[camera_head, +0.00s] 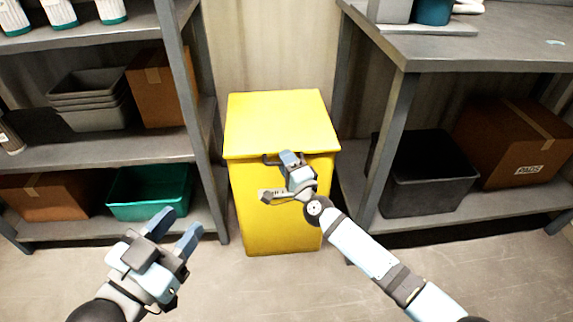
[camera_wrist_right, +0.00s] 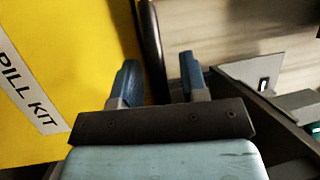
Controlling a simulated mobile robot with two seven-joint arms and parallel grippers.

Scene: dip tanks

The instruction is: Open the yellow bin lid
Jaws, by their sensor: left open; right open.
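The yellow bin (camera_head: 262,220) stands on the floor between two shelf units, with its yellow lid (camera_head: 280,122) down. A dark handle (camera_head: 268,160) is at the lid's front edge, partly hidden by my right gripper. My right gripper (camera_head: 290,158) is open at the handle. In the right wrist view, the dark handle bar (camera_wrist_right: 150,40) reaches toward the gap between my right fingers (camera_wrist_right: 158,80); I cannot tell whether they touch it. A white label reading "PILL KIT" (camera_wrist_right: 28,88) is on the bin. My left gripper (camera_head: 175,230) is open and empty, low at left.
A grey shelf unit (camera_head: 100,157) at left holds grey bins (camera_head: 92,100), cardboard boxes and a green bin (camera_head: 150,190). A grey bench (camera_head: 470,45) at right has a black bin (camera_head: 428,172) and a cardboard box (camera_head: 515,140) beneath. The floor before the yellow bin is clear.

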